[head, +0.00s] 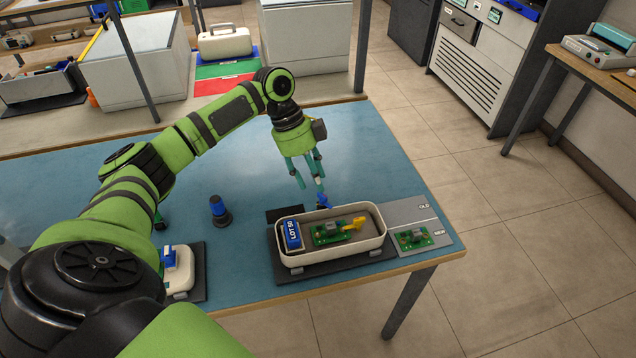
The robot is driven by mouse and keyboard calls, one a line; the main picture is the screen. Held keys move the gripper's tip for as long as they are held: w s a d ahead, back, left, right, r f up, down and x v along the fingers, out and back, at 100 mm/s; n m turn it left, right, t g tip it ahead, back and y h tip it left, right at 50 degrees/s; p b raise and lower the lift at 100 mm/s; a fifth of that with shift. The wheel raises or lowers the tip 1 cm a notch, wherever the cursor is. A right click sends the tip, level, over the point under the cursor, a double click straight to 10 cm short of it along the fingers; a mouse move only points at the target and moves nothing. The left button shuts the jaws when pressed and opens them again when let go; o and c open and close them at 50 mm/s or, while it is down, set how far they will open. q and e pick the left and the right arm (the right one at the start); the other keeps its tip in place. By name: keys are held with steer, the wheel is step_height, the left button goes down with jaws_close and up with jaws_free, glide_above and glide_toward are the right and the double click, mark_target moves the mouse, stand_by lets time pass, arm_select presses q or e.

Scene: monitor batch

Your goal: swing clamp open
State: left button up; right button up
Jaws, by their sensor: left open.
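A blue clamp handle (322,200) stands at the back edge of a cream tray (378,228) on the blue-topped table. My left gripper (311,184) points down just above and behind this handle, with its teal fingers apart and nothing visible between them. I cannot tell whether a finger touches the handle. In the tray are a blue block marked LOT 50 (292,235), a green circuit board (328,233) and a yellow piece (355,223) at the board's right end. My right gripper is not in view.
Another green board (412,239) lies on a grey mat (404,209) marked OLD and NEW. A blue-topped dark peg (219,207) stands left of the tray. A cream fixture with a blue handle (170,258) is partly hidden by my arm. The table middle is clear.

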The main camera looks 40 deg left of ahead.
mark_target(321, 196)
arm_select(q)
steer(key=x, duration=0.3)
steer(key=shift+s+d+f+p, duration=0.1)
steer(key=shift+f+p, duration=0.05)
steer(key=shift+p, duration=0.2)
steer(key=shift+f, duration=0.35)
steer(key=shift+d, duration=0.1)
jaws_close()
steer(key=shift+n+p, duration=0.5)
steer(key=shift+p, duration=0.35)
steer(key=n+p, duration=0.1)
steer(key=p, duration=0.1)
steer(key=n+t+p, duration=0.1)
steer(key=n+p, duration=0.1)
steer(key=n+t+p, duration=0.1)
steer(key=p, duration=0.1)
steer(key=shift+s+d+r+y, duration=0.15)
steer(key=shift+r+y, duration=0.15)
steer(key=shift+y, duration=0.1)
steer(key=shift+f+n+t+p, duration=0.1)
steer(key=shift+n+t+p, duration=0.2)
steer(key=shift+n+p, duration=0.75)
steer(key=shift+d+f+n+y+p, duration=0.15)
steer(key=shift+n+y+p, duration=0.15)
steer(key=shift+n+p, duration=0.3)
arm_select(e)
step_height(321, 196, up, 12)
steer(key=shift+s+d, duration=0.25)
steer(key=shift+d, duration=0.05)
